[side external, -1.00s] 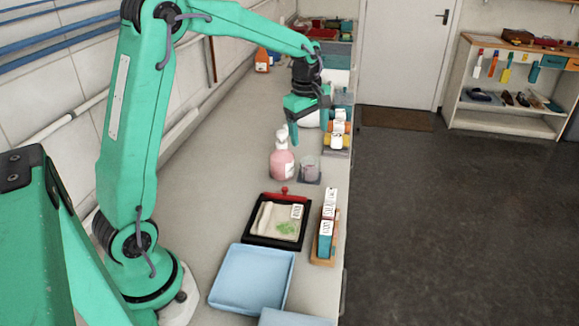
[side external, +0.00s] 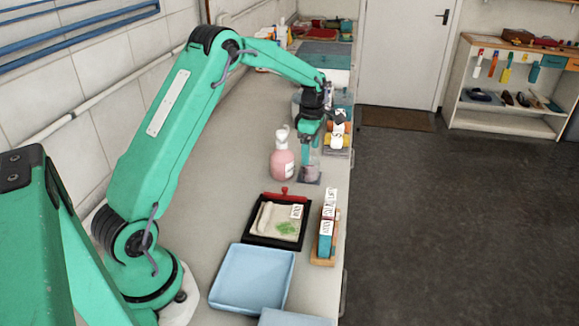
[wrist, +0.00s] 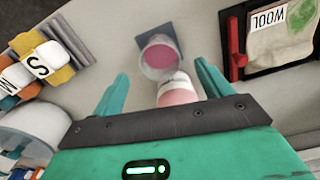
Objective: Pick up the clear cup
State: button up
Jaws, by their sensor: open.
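The clear cup (side external: 309,172) holds something pink and stands on a dark square mat (side external: 314,181) on the counter. In the wrist view the cup (wrist: 158,52) shows from above, between the lines of my two fingers. My gripper (side external: 307,152) is open and pointing down over the cup in the side view, its fingers partly covering it. I cannot tell whether a finger touches it. In the wrist view my gripper (wrist: 175,50) has its fingers spread wide with nothing visibly clamped.
A pink pump bottle (side external: 282,163) stands close left of the cup. Yellow and white blocks (side external: 336,140) lie behind it. A black tray (side external: 250,238) with a red handle, an upright tag holder (side external: 325,240) and a blue tray (side external: 222,285) lie nearer. The counter left of the bottle is clear.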

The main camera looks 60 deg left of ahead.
jog(key=shift+f, duration=3.55)
jog(key=c, duration=1.1)
jog(key=shift+c, duration=0.2)
jog(key=shift+r, duration=0.15)
jog(key=shift+r, duration=0.55)
jog(key=r, duration=0.3)
jog(key=shift+d+r, duration=0.1)
jog(key=shift+d, duration=0.2)
jog(key=s+d+r, duration=0.2)
jog(key=d+r, duration=0.4)
jog(key=d, duration=0.4)
jog(key=shift+s+d+r, duration=0.25)
jog(key=shift+s+d, duration=0.05)
jog(key=shift+d, duration=0.1)
